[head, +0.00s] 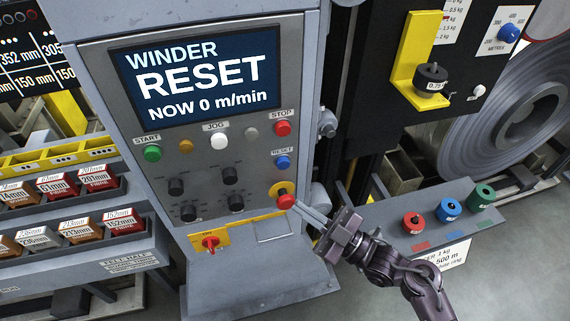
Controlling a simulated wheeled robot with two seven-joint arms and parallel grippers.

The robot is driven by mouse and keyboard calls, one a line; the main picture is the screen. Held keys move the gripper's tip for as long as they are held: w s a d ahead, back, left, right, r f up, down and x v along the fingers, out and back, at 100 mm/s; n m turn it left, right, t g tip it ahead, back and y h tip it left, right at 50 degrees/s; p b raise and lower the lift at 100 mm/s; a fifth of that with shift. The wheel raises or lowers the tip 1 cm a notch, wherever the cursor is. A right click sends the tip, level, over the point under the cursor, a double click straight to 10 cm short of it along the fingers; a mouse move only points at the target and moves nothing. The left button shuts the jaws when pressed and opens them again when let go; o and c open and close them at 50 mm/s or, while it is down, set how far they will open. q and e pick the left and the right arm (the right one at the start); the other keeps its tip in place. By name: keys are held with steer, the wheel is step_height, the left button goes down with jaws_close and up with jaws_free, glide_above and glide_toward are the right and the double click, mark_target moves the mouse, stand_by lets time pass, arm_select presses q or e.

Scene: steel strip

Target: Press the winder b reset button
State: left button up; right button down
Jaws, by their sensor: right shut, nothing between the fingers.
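The blue reset button (283,162) is on the right side of the grey control panel (140,190), under a small RESET label. The panel's screen (200,79) reads WINDER RESET NOW 0 m/min. My right gripper (299,208) is shut and empty, its arm coming in from the lower right. Its fingertips are close to the red mushroom button (286,200) on its yellow plate, below the blue button in the picture. I cannot tell whether they touch it. The blue button is uncovered, apart from the fingers. My left gripper is not in view.
The panel also has a green start button (152,153), a white jog button (217,142), a red stop button (283,128), black knobs and a red rotary switch (211,243). A grey shelf (440,229) with coloured spools is right of my gripper. Labelled blocks stand at left.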

mark_target(279, 165)
steer(key=w+a+b, duration=0.2)
steer(key=w+b, duration=0.1)
steer(key=w, duration=0.5)
steer(key=shift+a+b, duration=0.35)
steer(key=shift+b, duration=0.05)
steer(key=shift+w, duration=0.1)
steer(key=shift+w, duration=0.1)
stand_by(1.5)
steer(key=shift+w+a, duration=0.15)
steer(key=shift+w, duration=0.15)
steer(key=shift+w+a+b, duration=0.15)
steer(key=shift+w+b, duration=0.45)
steer(key=shift+b, duration=0.1)
stand_by(0.7)
steer(key=shift+s, duration=0.1)
steer(key=shift+s+d+p, duration=0.3)
steer(key=shift+s+p, duration=0.25)
steer(key=shift+s, duration=0.35)
